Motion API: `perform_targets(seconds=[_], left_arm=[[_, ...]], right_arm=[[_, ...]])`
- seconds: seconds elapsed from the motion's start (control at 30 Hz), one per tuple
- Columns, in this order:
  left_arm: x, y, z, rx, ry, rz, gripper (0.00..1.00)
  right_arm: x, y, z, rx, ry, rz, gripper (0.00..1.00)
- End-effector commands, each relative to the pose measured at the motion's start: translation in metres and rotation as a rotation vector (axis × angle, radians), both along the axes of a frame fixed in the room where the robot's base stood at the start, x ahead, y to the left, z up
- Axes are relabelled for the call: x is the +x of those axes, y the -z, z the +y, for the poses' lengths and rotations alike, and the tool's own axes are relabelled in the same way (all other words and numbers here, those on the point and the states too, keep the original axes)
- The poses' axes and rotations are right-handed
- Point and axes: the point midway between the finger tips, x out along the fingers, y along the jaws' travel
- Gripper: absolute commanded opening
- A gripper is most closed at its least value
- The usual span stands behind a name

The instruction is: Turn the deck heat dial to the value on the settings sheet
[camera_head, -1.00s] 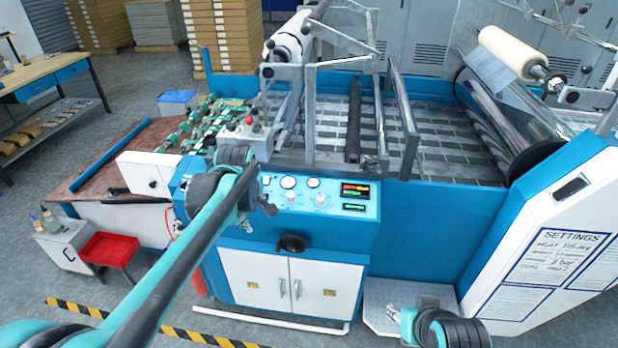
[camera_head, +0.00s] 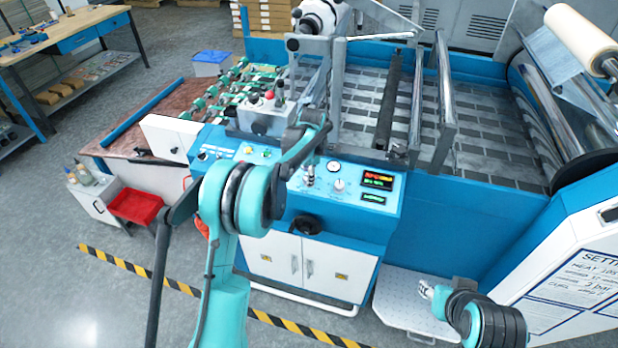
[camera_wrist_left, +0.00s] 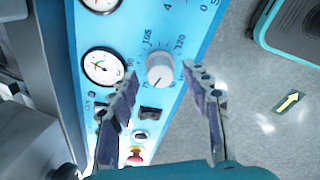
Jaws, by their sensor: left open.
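The heat dial (camera_wrist_left: 159,70) is a pale round knob on the blue control panel (camera_head: 362,215). Numbers such as 90, 105 and 120 ring it in the left wrist view; a dark mark shows at the knob's lower edge. My left gripper (camera_wrist_left: 161,76) is open, its fingertips on either side of the knob and seemingly just short of it; contact cannot be told. In the head view my left gripper (camera_head: 308,172) is over the panel, largely hidden by my arm. The settings sheet (camera_head: 585,285) is cut off at right; its heat line seems to read 105. My right gripper (camera_head: 428,291) is low at right.
Two gauges (camera_wrist_left: 102,66) sit beside the dial. Another knob (camera_head: 339,184) and a lit display (camera_head: 378,181) are to its right. A red-topped control box (camera_head: 266,113) stands behind the panel. A black handle (camera_head: 307,224) sticks out below.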

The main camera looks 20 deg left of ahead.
Motion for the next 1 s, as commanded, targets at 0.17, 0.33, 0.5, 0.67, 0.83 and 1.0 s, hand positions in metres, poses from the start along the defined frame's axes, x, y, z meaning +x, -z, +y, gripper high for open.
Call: perform_targets(seconds=[0.17, 0.33, 0.5, 0.67, 0.83, 1.0], left_arm=[[0.0025, 0.015, 0.0014, 0.0, 0.0, 0.0, 0.49], [0.0028, 0.0165, 0.0015, 0.0, 0.001, 0.0, 0.49], [0.0028, 0.0161, 0.0014, 0.0, 0.001, 0.0, 0.33], [0.0028, 0.016, 0.0014, 0.0, 0.001, 0.0, 0.0], [0.0028, 0.016, 0.0014, 0.001, 0.004, -0.001, 0.0], [0.0026, 0.016, 0.0014, 0.008, 0.036, 0.0, 0.0]], right_arm=[[0.0001, 0.0035, 0.0, 0.0, 0.0, 0.0, 0.4], [0.0001, 0.0032, 0.0, 0.0, 0.0, 0.0, 0.4], [0.0001, 0.0032, 0.0, 0.0, 0.0, 0.0, 0.4], [0.0001, 0.0032, 0.0, 0.0, 0.0, 0.0, 0.4], [0.0001, 0.0032, 0.0, 0.0, 0.0, 0.0, 0.4], [0.0001, 0.0035, 0.0, 0.0, 0.0, 0.0, 0.4]])
